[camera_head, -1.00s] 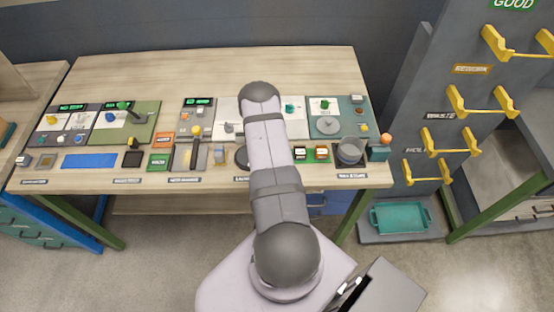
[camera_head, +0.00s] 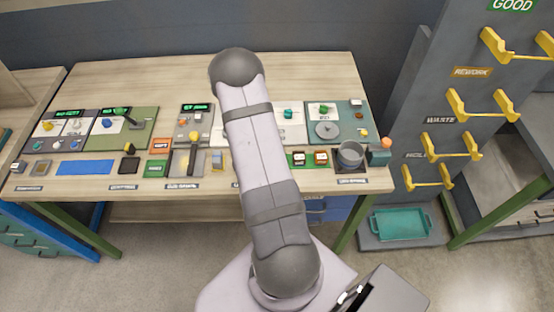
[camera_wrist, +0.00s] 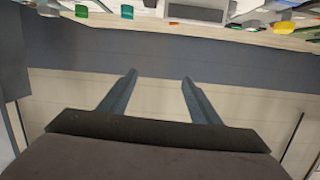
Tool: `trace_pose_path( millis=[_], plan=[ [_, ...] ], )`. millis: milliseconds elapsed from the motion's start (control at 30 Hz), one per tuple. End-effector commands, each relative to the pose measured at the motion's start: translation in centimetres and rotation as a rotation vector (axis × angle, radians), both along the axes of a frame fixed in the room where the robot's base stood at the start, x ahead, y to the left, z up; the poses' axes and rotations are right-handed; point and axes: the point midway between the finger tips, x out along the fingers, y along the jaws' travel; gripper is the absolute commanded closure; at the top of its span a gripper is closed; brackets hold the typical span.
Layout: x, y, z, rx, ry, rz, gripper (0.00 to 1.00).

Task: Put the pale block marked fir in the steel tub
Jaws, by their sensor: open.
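The steel tub (camera_head: 350,155) stands at the right front of the bench in the head view, grey and round and on a dark pad. No block can be read as fir at this size. A small pale tan piece (camera_head: 217,160) stands left of my arm, but I cannot tell whether it is the fir block. My arm covers the middle of the bench. My gripper (camera_wrist: 158,78) shows in the wrist view with its two fingers wide apart and nothing between them. The head view does not show the fingers.
The bench (camera_head: 170,75) carries several panels with displays and knobs. A green block (camera_head: 155,168), an orange block (camera_head: 159,145) and a blue mat (camera_head: 85,167) lie to the left. A rack with yellow brackets (camera_head: 428,178) and a teal tray (camera_head: 400,223) stand to the right.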

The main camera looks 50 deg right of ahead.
Motion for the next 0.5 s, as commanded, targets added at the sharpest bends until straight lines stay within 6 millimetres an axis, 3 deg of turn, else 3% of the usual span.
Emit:
trace_pose_path(
  millis=[300,500],
  plan=[
    [-5.3,0.7,-6.9,0.239,0.248,-0.127,0.43],
    [-6.7,1.5,-9.1,0.317,0.317,-0.152,0.43]
  ],
)
